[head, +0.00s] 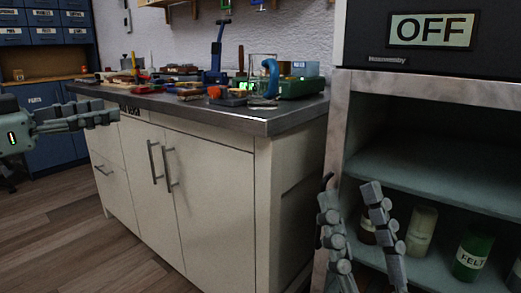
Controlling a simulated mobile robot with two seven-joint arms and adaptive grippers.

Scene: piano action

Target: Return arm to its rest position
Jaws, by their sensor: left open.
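My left gripper (112,116) comes in from the left edge, its grey segmented fingers pointing right in front of the workbench. It is open, seen mostly from the side, and nothing shows in it. My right gripper (348,190) rises from the bottom edge, right of the middle, in front of the shelf unit. Its two fingers point up and stand apart, with nothing held between them. The lower parts of the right arm are out of the frame.
A workbench (200,112) with white cabinet doors carries several tools. To the right, an open shelf unit (440,170) holds several jars, including a green one (472,255), under a panel reading OFF (432,30). Blue drawers (45,35) stand at the back left. The wooden floor (85,235) is clear.

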